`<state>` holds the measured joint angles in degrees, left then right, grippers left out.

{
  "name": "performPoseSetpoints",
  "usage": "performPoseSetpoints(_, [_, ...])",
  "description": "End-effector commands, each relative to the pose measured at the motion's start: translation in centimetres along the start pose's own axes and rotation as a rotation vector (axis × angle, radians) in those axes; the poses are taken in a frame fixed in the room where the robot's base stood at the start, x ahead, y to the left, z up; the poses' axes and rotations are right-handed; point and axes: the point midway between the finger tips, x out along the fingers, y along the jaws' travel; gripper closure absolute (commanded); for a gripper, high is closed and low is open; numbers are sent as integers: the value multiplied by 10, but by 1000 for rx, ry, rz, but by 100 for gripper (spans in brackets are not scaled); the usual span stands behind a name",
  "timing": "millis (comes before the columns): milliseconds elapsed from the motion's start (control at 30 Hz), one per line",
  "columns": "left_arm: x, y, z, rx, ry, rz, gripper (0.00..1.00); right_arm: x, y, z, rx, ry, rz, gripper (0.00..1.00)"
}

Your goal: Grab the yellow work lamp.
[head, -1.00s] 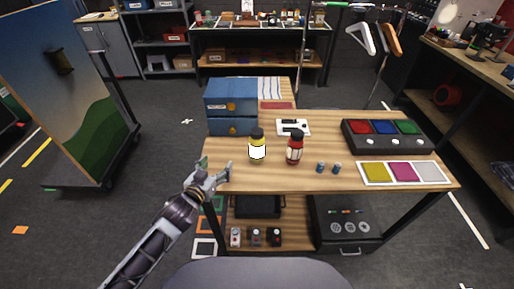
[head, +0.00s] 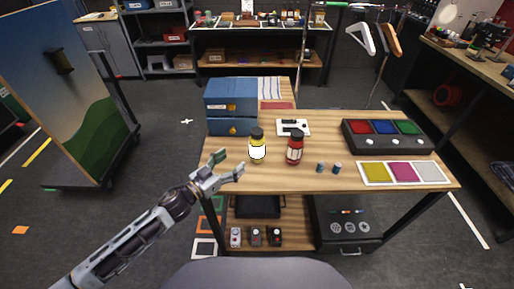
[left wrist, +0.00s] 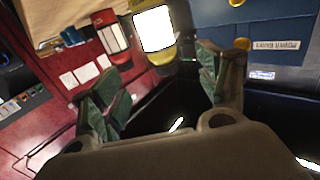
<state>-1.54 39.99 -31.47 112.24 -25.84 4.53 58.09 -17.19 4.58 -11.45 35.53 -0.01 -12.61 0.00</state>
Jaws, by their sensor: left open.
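The yellow work lamp (head: 257,147) stands upright on the wooden table near its front left part. It has a dark top and a white front panel. It also shows in the left wrist view (left wrist: 155,30), at the top between the fingers. My left gripper (head: 238,165) is open and empty, just left of and in front of the lamp in the head view, apart from it. Its two fingers also show in the left wrist view, spread apart. My right gripper is not in view.
A red lamp-like item (head: 295,148) stands close to the right of the yellow one. Blue boxes (head: 230,100) are stacked behind left. A button box (head: 385,135) and color squares (head: 400,172) lie at the right.

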Motion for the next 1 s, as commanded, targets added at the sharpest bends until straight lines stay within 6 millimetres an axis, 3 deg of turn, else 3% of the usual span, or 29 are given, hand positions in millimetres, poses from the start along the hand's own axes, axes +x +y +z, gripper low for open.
performPoseSetpoints(367, [7, 0, -1, 0, 1, -2, 25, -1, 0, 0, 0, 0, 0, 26])
performPoseSetpoints(1000, [55, 0, 0, 0, 1, -2, 25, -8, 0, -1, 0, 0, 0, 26])
